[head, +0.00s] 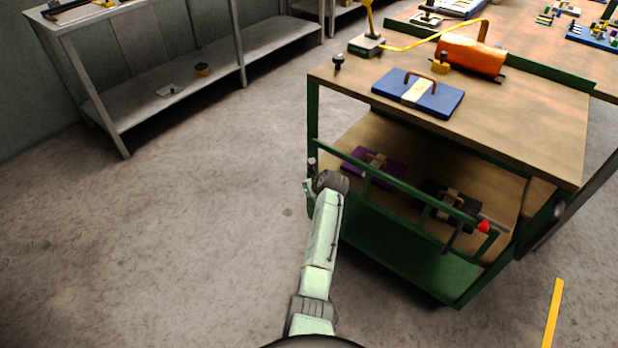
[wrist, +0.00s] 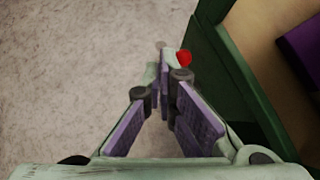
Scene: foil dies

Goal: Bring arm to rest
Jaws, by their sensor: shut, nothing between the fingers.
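My arm (head: 322,240) reaches forward from the bottom of the head view to the near left corner of a green cart. My gripper (head: 309,182) is small at its end, beside the cart's left post. In the wrist view my gripper (wrist: 163,62) has its two purple-padded fingers drawn together at the tips, with nothing held. The fingers are over the grey floor, close beside the cart's green frame (wrist: 232,70). I cannot tell whether they touch it. A small red round thing (wrist: 184,58) shows by the fingertips; I cannot tell what it belongs to.
The cart's wooden top (head: 530,120) bears a blue die (head: 440,98) and an orange cylinder (head: 470,57). Its lower shelf holds a purple die (head: 358,160), also in the wrist view (wrist: 303,45), and a dark one (head: 432,190). A grey shelf (head: 235,58) stands back left. Left floor is clear.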

